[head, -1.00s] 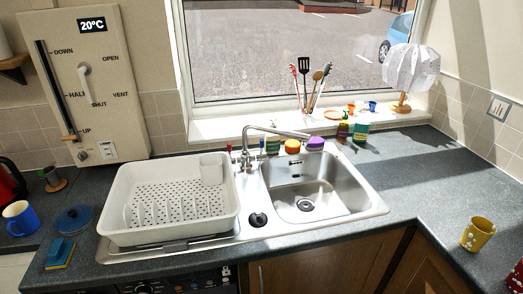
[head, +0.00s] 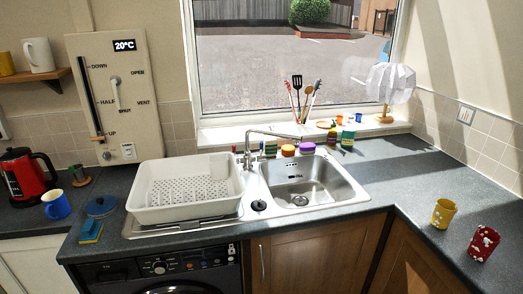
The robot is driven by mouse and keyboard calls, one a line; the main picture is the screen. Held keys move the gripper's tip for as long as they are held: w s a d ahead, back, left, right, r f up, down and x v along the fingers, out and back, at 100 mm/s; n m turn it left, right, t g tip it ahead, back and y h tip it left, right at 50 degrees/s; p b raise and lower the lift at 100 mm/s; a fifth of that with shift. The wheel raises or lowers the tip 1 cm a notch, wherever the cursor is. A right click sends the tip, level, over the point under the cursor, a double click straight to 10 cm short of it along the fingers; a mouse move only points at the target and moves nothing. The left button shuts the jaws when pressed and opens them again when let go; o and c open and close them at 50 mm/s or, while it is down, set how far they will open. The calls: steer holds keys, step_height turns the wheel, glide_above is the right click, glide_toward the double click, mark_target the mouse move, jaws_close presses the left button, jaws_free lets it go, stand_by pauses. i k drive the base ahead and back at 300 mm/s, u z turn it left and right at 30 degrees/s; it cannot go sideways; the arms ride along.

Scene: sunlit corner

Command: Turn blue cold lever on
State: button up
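The chrome tap (head: 247,150) stands behind the sink, between the white dish rack and the basin. Its spout reaches right over the steel basin (head: 301,196). A small red upright piece (head: 234,149) shows just left of the tap body. A small dark bluish piece (head: 262,147) shows just right of it, but it is too small to tell whether this is the blue cold lever or something behind it. The lever's position cannot be read. No water is seen running. My gripper is not in view.
A white dish rack (head: 186,189) fills the left drainer. Sponges and bottles, including a purple sponge (head: 307,148), crowd behind the basin. A yellow cup (head: 443,213) and a red cup (head: 483,243) stand on the right counter. The counter right of the sink is mostly clear.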

mark_target(260, 158)
steer(key=z, duration=0.35)
steer(key=i, duration=0.7)
steer(key=z, duration=0.5)
steer(key=k, duration=0.15)
steer(key=u, duration=3.15)
